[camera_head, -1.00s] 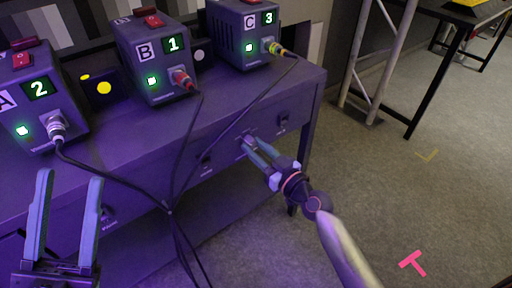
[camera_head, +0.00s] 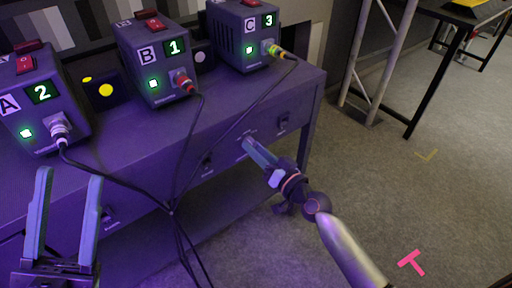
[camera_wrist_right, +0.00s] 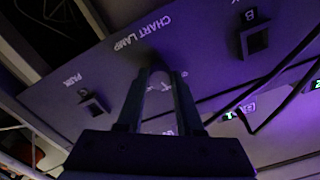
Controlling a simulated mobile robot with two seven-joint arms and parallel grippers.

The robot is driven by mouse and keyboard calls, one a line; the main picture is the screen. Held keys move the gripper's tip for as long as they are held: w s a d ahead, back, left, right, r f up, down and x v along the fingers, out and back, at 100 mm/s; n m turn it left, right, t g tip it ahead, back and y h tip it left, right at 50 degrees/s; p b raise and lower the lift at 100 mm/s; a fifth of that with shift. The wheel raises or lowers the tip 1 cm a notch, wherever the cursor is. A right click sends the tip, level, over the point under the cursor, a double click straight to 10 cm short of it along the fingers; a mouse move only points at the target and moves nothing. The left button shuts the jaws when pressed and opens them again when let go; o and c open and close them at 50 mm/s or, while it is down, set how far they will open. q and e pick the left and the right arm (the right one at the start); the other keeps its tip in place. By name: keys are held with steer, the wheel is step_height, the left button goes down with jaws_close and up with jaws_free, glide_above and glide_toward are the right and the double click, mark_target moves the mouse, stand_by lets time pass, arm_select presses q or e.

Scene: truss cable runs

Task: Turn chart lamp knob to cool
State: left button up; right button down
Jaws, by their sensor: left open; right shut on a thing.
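The chart lamp knob (camera_wrist_right: 160,84) is on the table's front panel, under the upside-down words CHART LAMP (camera_wrist_right: 142,34) in the right wrist view. It is mostly hidden between the fingers, and its pointing direction cannot be read. My right gripper (camera_head: 248,145) is shut on the knob at the front panel; its fingers also show on either side of the knob in the right wrist view (camera_wrist_right: 161,72). In the head view they nearly overlap. My left gripper (camera_head: 70,174) is open and empty, in front of the panel at the lower left.
Units A (camera_head: 40,105), B (camera_head: 155,65) and C (camera_head: 243,38) stand on the table (camera_head: 125,130), with cables hanging down its front. Switches flank the knob, one beside PARK (camera_wrist_right: 94,106) and one beside B (camera_wrist_right: 254,40). The floor (camera_head: 430,190) at right is open.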

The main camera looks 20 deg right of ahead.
arm_select(q)
steer(key=w+a+f+n+g+y+p, duration=0.1)
steer(key=w+f+n+y, duration=0.4)
steer(key=f+y, duration=0.2)
steer(key=shift+w+f+n+p, duration=0.35)
steer(key=shift+w+f+n, duration=0.05)
steer(key=shift+f, duration=0.35)
arm_select(e)
steer(key=shift+r+m, duration=0.15)
steer(key=shift+m, duration=6.85)
steer(key=c, duration=0.6)
jaws_free()
arm_select(q)
steer(key=shift+r, duration=0.1)
arm_select(e)
steer(key=shift+o, duration=0.2)
